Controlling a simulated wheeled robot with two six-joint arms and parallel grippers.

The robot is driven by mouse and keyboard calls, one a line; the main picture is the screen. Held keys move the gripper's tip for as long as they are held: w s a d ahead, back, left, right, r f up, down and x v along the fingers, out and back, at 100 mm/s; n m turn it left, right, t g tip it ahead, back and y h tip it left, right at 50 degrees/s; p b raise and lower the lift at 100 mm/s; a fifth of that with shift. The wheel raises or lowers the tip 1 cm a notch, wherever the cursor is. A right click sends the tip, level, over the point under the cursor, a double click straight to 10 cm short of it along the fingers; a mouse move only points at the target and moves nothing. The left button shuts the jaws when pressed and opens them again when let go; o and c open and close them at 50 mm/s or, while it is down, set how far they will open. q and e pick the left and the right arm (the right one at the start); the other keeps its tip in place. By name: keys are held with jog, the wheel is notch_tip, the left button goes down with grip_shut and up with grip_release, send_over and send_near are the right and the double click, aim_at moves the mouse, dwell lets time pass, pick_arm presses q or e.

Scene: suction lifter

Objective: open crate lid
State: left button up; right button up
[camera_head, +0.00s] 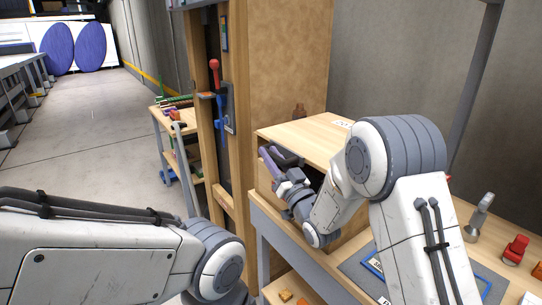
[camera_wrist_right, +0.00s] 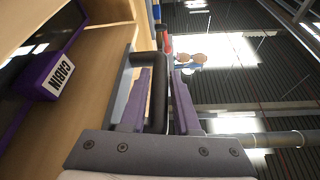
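A light wooden crate (camera_head: 312,134) stands on the bench against a tall wooden panel. Its top looks flat, and part of its front face is hidden behind my right arm. My right gripper (camera_head: 276,172), purple-fingered, is at the crate's left front. In the right wrist view its fingers (camera_wrist_right: 163,95) lie on either side of a black bar handle (camera_wrist_right: 159,92), with narrow gaps. Whether they press on the bar is unclear. A wooden face and a purple-edged part with a "CABIN" label (camera_wrist_right: 61,76) are beside the handle. My left arm shows, but its gripper does not.
A red-knobbed lever (camera_head: 215,75) is on the wooden post to the left. A grey clamp-like piece (camera_head: 479,216) and a red block (camera_head: 516,249) sit on the bench's right. The aisle floor (camera_head: 95,115) is clear.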

grip_shut()
dwell(1.2)
